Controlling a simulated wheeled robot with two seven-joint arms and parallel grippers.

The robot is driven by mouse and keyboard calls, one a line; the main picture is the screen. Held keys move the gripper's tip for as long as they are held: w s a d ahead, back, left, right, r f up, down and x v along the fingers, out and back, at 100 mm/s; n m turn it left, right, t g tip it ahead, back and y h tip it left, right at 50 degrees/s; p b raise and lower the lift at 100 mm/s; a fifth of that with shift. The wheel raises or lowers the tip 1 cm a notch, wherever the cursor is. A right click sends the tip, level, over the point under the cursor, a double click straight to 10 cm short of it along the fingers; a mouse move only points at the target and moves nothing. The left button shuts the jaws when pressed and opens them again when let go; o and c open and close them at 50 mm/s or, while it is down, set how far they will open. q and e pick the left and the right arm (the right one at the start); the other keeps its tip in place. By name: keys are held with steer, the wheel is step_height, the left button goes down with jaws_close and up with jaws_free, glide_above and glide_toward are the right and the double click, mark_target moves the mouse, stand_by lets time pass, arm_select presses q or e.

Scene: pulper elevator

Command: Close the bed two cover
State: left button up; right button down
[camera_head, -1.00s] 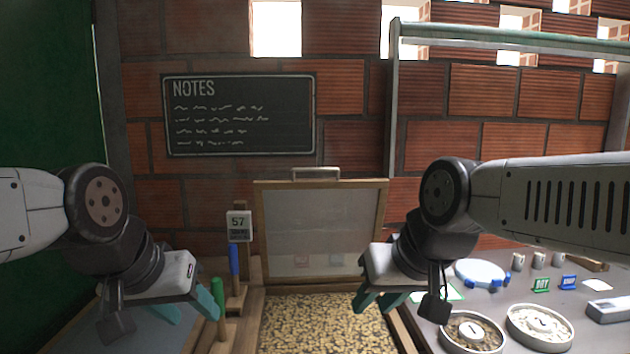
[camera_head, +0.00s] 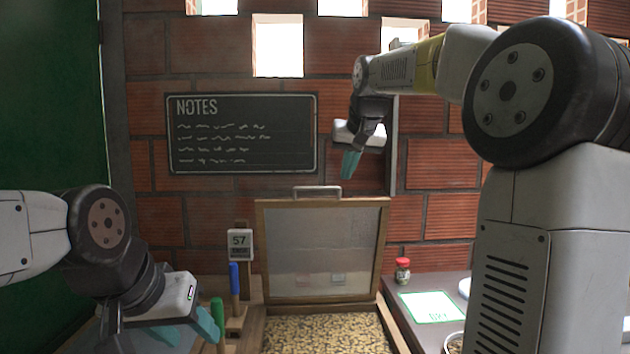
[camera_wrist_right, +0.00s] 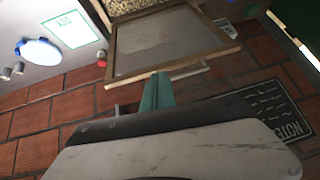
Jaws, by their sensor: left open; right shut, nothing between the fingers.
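The bed two cover is a wood-framed, translucent panel (camera_head: 322,250) standing raised at the back of a wooden bed of pale beans (camera_head: 325,333). A metal handle (camera_head: 317,192) is on its top edge. My right gripper (camera_head: 350,164) is shut and empty, above and to the right of the cover's top edge, pointing down. In the right wrist view its teal fingers (camera_wrist_right: 157,92) are together near the cover's top edge, and the cover (camera_wrist_right: 165,42) lies beyond them. My left gripper (camera_head: 210,328) is open and empty at the lower left, beside the tools.
A number sign reading 57 (camera_head: 240,243), a blue-handled tool (camera_head: 234,276) and a green-handled tool (camera_head: 217,312) stand left of the bed. A red-capped jar (camera_head: 402,270) and a green-edged card (camera_head: 431,307) are on the right table. A brick wall with a notes board (camera_head: 242,133) is behind.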

steer(key=w+a+r+t+h, duration=0.15)
steer(key=w+a+r, duration=0.3)
steer(key=w, duration=0.55)
steer(key=shift+g, duration=0.25)
steer(key=w+f, duration=0.1)
steer(key=f, duration=0.1)
steer(key=w+f, duration=0.2)
steer(key=f, duration=0.1)
steer(key=w+f, duration=0.1)
steer(key=f, duration=0.2)
steer(key=shift+w+a, duration=0.15)
steer(key=shift+w, duration=0.1)
steer(key=shift+s+f, duration=0.5)
steer(key=shift+s, duration=0.15)
steer(key=shift+s+a, duration=0.1)
